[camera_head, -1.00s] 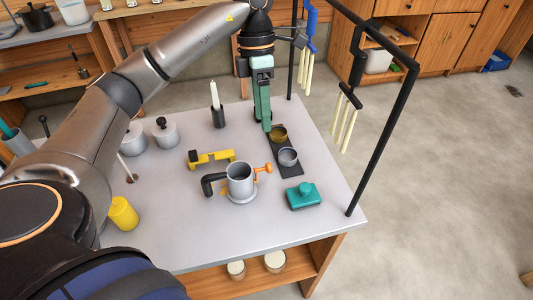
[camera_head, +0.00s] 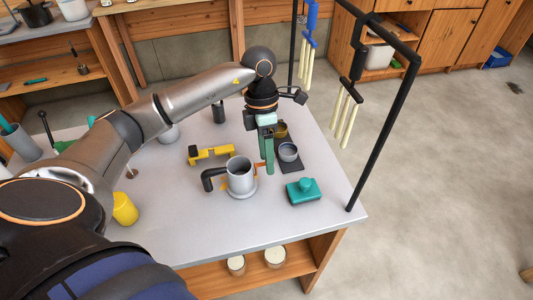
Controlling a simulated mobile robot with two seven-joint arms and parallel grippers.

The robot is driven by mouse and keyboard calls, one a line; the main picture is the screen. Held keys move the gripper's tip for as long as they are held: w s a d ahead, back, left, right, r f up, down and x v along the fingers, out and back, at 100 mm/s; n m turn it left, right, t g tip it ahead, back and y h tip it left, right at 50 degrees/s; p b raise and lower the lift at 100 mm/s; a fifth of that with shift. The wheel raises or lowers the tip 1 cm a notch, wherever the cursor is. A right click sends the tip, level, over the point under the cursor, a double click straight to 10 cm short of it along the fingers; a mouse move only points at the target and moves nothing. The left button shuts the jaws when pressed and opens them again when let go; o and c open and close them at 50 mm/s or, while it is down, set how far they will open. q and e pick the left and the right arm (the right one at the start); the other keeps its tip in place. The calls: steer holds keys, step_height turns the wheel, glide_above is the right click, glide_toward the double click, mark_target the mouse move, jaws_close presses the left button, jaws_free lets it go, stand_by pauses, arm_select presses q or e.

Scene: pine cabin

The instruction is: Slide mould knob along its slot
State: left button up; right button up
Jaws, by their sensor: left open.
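A grey cylindrical mould (camera_head: 240,174) with a black handle on its left stands on the table. A small orange knob (camera_head: 256,171) sticks out from its right side, partly hidden by my fingers. My left gripper (camera_head: 267,171) points down with its green fingers open, the tips beside the knob at the mould's right. I cannot tell whether they touch the knob or stand around it. The slot itself is too small to make out. My right gripper is not in view.
A dark strip (camera_head: 291,168) with a grey cup (camera_head: 288,151) and a brass cup (camera_head: 281,130) lies right of my gripper. A teal block (camera_head: 303,192) sits in front. A yellow bracket (camera_head: 211,154) lies behind the mould. A black frame (camera_head: 385,130) rises at the table's right. The front tabletop is clear.

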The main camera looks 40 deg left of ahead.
arm_select(q)
steer(key=shift+c, duration=0.2)
jaws_close()
stand_by(1.1)
